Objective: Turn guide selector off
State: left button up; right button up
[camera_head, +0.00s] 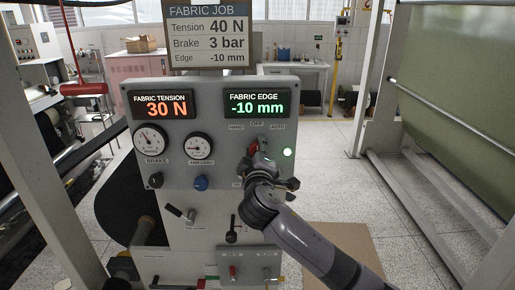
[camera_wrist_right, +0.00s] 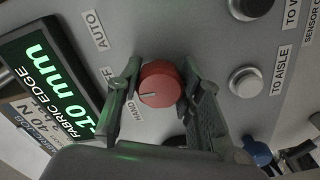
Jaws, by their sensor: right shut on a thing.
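The guide selector is a red round knob (camera_wrist_right: 160,84) on the grey control panel (camera_head: 185,110). The HAND, OFF and AUTO labels stand around it. Its white pointer line faces left in the right wrist view, near HAND and OFF; I cannot tell exactly which. My right gripper (camera_head: 263,160) reaches it from below right and partly hides it in the head view. In the right wrist view its two fingers (camera_wrist_right: 163,92) stand on either side of the knob, shut on it. My left gripper is not in view.
The fabric edge display (camera_head: 256,104) reads -10 mm, the fabric tension display (camera_head: 163,106) 30 N. Two gauges and a blue knob (camera_head: 201,183) sit on the left. A job sign (camera_head: 210,36) stands above. Green fabric (camera_head: 445,80) hangs at right.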

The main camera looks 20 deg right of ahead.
dwell(0.4)
jog(key=o, duration=1.2)
jog(key=shift+c, duration=0.2)
jog(key=v, duration=1.2)
